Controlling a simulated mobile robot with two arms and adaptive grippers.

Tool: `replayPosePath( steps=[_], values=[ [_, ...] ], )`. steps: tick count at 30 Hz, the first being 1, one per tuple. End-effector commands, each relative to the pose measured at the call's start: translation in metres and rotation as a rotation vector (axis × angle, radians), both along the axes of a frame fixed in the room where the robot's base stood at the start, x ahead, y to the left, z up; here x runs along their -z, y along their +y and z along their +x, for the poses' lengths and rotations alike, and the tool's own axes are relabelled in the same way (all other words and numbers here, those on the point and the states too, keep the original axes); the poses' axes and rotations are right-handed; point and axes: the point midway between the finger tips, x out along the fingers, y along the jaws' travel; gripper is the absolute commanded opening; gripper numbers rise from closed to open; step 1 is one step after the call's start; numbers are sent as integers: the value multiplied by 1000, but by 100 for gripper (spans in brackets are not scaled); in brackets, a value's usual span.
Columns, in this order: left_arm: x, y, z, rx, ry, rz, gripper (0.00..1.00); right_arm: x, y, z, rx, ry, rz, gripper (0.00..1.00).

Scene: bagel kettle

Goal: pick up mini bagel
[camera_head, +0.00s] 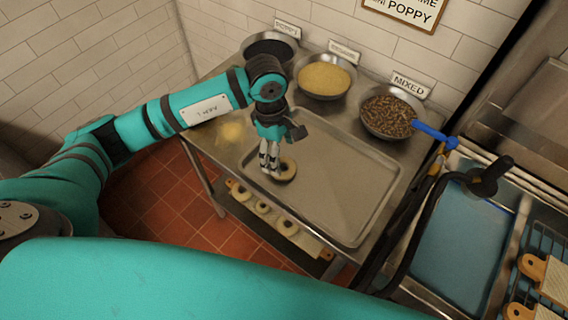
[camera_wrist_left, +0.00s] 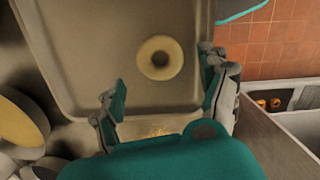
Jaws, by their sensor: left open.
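A mini bagel (camera_head: 287,170), pale and ring-shaped, lies on the metal tray (camera_head: 345,185) near its left side. In the left wrist view the bagel (camera_wrist_left: 160,58) lies flat on the tray (camera_wrist_left: 85,50), ahead of the fingers. My left gripper (camera_head: 269,172) is over the tray beside the bagel and hides part of its left edge in the head view. In the left wrist view my left gripper (camera_wrist_left: 163,95) is open, with its two fingers apart and nothing between them. My right gripper is not in view.
Bowls of dark seeds (camera_head: 270,49), yellow seeds (camera_head: 324,77) and a brown mix (camera_head: 388,114) stand behind the tray. Several bagels lie on a lower shelf board (camera_head: 310,240). A blue-handled tool (camera_head: 436,135) and a water basin (camera_head: 455,245) are at right.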

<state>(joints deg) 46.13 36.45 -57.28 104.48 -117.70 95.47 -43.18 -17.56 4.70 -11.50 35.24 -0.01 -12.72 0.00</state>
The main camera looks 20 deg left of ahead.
Motion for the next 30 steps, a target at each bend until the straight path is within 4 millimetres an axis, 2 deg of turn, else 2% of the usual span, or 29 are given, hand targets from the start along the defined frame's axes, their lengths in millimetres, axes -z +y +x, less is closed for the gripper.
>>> replayPosePath(
  steps=[3, 6, 10, 15, 23, 30],
  values=[
    [6, -1, 0, 1, 0, 0, 77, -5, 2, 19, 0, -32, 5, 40],
    [13, -3, -1, -1, 4, 0, 77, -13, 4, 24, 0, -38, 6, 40],
    [32, -6, -2, -1, 6, 0, 77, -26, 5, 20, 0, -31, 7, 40],
    [54, -8, -1, 0, 1, 0, 77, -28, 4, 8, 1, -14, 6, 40],
    [57, -8, 0, 1, -1, 0, 77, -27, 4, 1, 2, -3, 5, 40],
    [57, -8, 0, 1, -1, 0, 46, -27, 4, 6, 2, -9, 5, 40]
  ],
)
